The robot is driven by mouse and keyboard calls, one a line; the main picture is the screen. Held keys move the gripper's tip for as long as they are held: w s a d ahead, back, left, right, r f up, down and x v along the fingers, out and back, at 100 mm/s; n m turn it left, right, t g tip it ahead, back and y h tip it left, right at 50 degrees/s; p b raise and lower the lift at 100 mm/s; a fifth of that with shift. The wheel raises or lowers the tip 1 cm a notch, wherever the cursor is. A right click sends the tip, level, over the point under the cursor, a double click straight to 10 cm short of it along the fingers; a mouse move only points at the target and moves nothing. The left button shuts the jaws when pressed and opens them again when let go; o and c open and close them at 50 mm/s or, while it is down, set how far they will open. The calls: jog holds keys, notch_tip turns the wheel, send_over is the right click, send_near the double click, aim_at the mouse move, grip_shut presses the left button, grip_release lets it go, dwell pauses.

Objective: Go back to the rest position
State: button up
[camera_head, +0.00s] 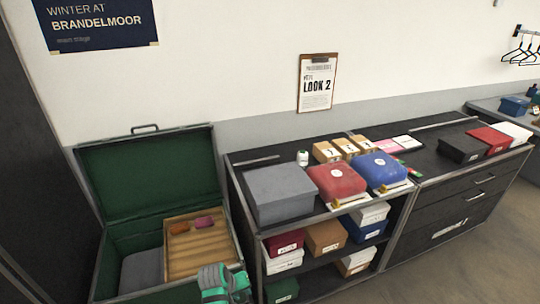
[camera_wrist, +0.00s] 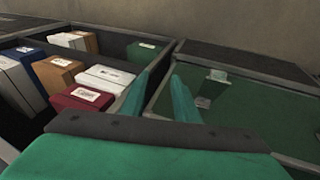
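My gripper (camera_head: 226,284) is low at the bottom of the head view, by the right front corner of an open green-lined trunk (camera_head: 150,180). In the wrist view its two teal fingers (camera_wrist: 156,84) stand apart with a gap between them, and I see nothing held. The trunk has its lid up. Inside it are a grooved wooden tray (camera_head: 198,257) with an orange piece (camera_head: 179,228) and a pink piece (camera_head: 203,222), and a grey block (camera_head: 142,270).
Right of the trunk, a dark shelf unit (camera_head: 262,225) holds a grey box (camera_head: 279,190), a red case (camera_head: 337,181), a blue case (camera_head: 380,169) and several smaller boxes. A drawer cabinet (camera_head: 450,215) stands further right. Open floor (camera_head: 480,265) lies at the lower right.

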jog(key=s+d+f+t, duration=0.3)
jog(key=s+d+f, duration=0.45)
jog(key=d, duration=0.25)
jog(key=s+d+r+t+y, duration=0.1)
jog(key=s+d+t, duration=0.2)
jog(key=s, duration=0.9)
jog(key=s+a+r+m+t, duration=0.1)
jog(key=s+r+m+t, duration=0.1)
jog(key=s+r, duration=0.9)
jog(key=s+a+r+m+t+y, duration=0.1)
jog(key=s+r+t, duration=0.2)
jog(key=s+r, duration=0.8)
notch_tip(320, 180, up, 3)
jog(key=shift+s+a+f+m+t+y, duration=0.15)
jog(key=shift+s+a+m+t+y, duration=0.15)
jog(key=shift+m+t, duration=0.1)
